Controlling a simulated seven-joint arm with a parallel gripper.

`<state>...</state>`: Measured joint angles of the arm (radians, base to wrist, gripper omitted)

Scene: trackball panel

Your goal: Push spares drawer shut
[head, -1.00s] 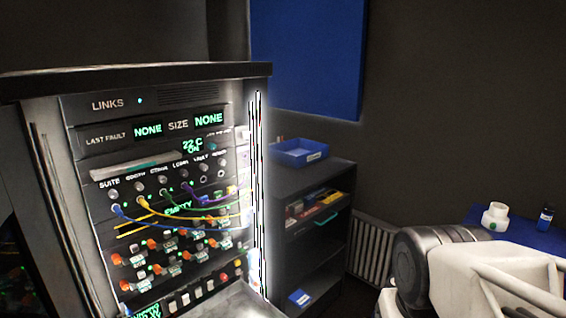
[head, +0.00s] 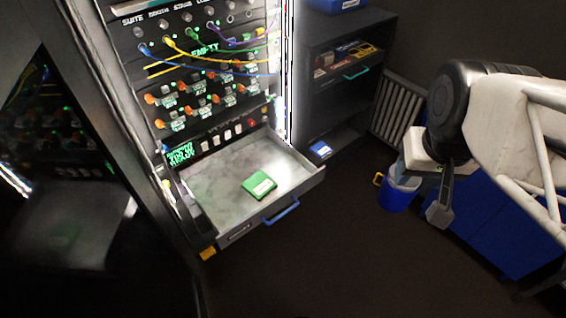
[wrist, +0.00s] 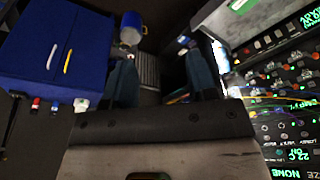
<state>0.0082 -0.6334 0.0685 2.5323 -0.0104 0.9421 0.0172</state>
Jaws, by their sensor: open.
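The spares drawer (head: 221,200) stands pulled out at the bottom of the lit panel in the head view. It has a grey tray and a blue handle (head: 281,211) on its front. A green box with a pale label (head: 259,187) lies inside it. My gripper (head: 440,212) hangs at the right, well apart from the drawer. In the wrist view my gripper (wrist: 161,72) shows two spread fingers with nothing between them. A pale tray surface, apparently the drawer (wrist: 255,20), shows at the upper right there.
A dark shelf unit (head: 318,95) stands right of the panel, beside a radiator (head: 396,112). A blue bucket (head: 397,194) and blue cabinet (head: 495,225) stand near my arm. The floor before the drawer is clear.

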